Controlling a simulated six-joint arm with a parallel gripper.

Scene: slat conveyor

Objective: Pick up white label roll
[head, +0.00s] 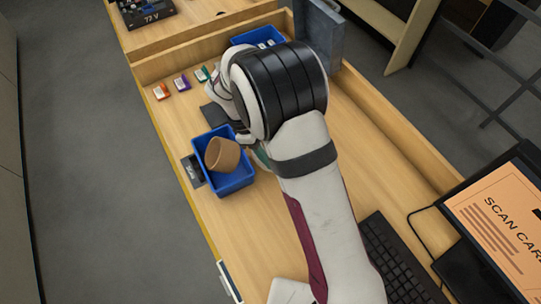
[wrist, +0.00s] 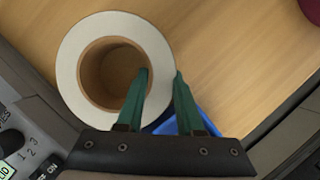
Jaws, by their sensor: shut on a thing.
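The white label roll (wrist: 72,62) has a brown cardboard core and shows end-on in the wrist view. My gripper (wrist: 160,74) is shut on its wall, with one green finger inside the core and the other against the outside. In the head view my arm covers most of my gripper, and I cannot make out the white roll there. Whether the roll is lifted or rests on the table is not clear.
A blue bin (head: 237,182) holding a brown cylindrical thing (head: 222,154) stands left of my arm. Another blue bin (head: 258,36) and a grey box (head: 318,33) stand at the back. A keyboard (head: 398,262) and screen (head: 505,215) are at right.

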